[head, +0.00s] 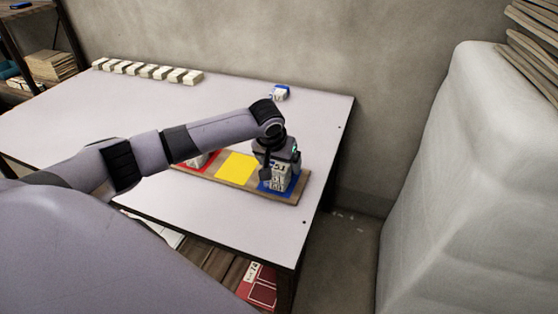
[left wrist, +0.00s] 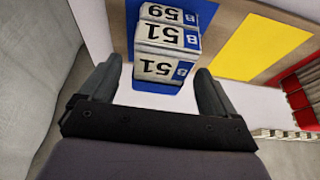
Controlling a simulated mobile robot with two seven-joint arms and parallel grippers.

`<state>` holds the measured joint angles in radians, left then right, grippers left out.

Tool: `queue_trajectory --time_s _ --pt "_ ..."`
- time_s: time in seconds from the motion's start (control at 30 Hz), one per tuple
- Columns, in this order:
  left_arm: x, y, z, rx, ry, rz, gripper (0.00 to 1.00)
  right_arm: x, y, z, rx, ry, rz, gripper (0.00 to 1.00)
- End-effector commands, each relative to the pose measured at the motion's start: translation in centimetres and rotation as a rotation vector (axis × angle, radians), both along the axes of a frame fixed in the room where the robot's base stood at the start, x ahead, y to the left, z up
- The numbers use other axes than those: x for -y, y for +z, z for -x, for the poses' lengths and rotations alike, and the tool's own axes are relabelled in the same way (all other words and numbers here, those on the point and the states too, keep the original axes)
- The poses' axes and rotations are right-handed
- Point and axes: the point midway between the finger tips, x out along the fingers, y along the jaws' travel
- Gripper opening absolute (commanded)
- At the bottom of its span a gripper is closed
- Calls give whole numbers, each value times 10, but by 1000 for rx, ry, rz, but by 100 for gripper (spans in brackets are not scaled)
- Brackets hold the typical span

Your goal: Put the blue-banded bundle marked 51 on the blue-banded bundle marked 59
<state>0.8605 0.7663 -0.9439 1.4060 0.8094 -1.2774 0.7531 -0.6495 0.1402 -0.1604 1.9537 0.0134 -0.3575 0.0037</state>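The blue-banded bundle marked 51 (head: 280,167) sits on top of the blue-banded bundle marked 59 (head: 277,184), over the blue square of the board. In the left wrist view the 51 mark shows on two faces of the upper bundle (left wrist: 166,36), and the 59 bundle (left wrist: 169,14) shows beyond it. My left gripper (head: 276,168) is over the stack. Its fingers (left wrist: 158,70) are spread on either side of the upper bundle, with a visible gap at the left finger. My right gripper is not in view.
The wooden board (head: 290,196) has a yellow square (head: 237,167) and a red square (head: 210,160) with a bundle partly hidden by my arm. Another blue-banded bundle (head: 280,92) stands at the table's back right. Several pale bundles (head: 147,71) line the back left. The table's right edge is close.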

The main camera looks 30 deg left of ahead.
Motion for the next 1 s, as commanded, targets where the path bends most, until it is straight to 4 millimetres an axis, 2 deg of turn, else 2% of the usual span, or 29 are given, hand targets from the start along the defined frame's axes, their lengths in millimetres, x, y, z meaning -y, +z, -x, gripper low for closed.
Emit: queue_trajectory --time_s 0.17,0.27,0.7,0.83,1.0 --pt "0 2 0 1 0 -1 91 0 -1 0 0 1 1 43" --pt "0 11 2 1 0 0 91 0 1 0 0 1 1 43" --pt "8 89 34 2 0 0 91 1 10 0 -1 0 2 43" --pt "10 105 40 2 0 0 91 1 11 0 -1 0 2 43" --pt "10 114 44 1 1 -1 91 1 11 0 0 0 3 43"
